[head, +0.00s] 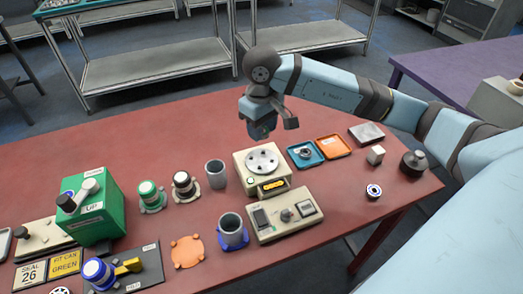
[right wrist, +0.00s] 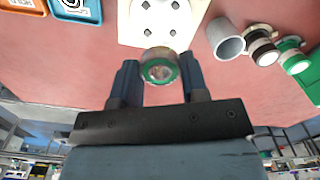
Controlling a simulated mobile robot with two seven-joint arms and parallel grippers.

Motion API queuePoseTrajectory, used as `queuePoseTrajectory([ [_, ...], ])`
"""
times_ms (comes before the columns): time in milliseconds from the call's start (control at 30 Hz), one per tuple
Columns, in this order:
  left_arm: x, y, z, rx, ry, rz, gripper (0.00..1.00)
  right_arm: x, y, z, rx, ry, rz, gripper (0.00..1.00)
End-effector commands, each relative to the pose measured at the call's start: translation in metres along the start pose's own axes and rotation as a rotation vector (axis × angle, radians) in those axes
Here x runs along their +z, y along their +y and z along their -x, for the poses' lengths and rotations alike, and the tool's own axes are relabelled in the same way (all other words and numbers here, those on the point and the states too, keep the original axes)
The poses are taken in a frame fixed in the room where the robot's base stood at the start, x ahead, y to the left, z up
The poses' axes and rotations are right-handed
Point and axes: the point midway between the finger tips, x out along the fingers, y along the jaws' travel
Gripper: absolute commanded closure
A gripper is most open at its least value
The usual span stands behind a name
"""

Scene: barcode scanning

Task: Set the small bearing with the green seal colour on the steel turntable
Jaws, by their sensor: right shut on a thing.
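My right gripper (head: 262,132) hangs above and just behind the turntable in the head view. In the right wrist view its two fingers (right wrist: 158,78) are shut on a small bearing with a green seal ring (right wrist: 160,72). The bearing is hidden by the gripper in the head view. The steel turntable (head: 262,160) is a round plate with holes on a cream box. In the right wrist view part of the turntable (right wrist: 166,14) shows just beyond the held bearing, apart from it. My left gripper is not in view.
A blue tray (head: 293,161) with a bearing and an orange tray (head: 345,150) lie right of the turntable. A cream control box (head: 262,231) stands in front. Grey cups (head: 216,172) and a green box (head: 103,222) are left. Another bearing (head: 373,191) lies at right.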

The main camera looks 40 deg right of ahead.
Motion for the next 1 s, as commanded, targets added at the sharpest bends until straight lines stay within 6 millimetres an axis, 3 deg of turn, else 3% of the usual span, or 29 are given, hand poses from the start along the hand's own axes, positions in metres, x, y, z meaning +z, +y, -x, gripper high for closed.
queuePoseTrajectory([
  [100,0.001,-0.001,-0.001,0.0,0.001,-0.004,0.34,0.0,-0.001,-0.024,-0.002,-0.002,0.0,0.87],
  [367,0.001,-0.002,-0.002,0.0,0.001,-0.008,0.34,0.0,0.0,-0.044,-0.001,0.0,-0.001,0.87],
  [600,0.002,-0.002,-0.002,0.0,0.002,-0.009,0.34,0.0,-0.001,-0.077,-0.002,-0.001,-0.001,0.87],
  [1000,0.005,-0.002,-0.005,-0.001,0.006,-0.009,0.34,-0.001,0.0,-0.085,0.0,0.002,0.0,0.87],
])
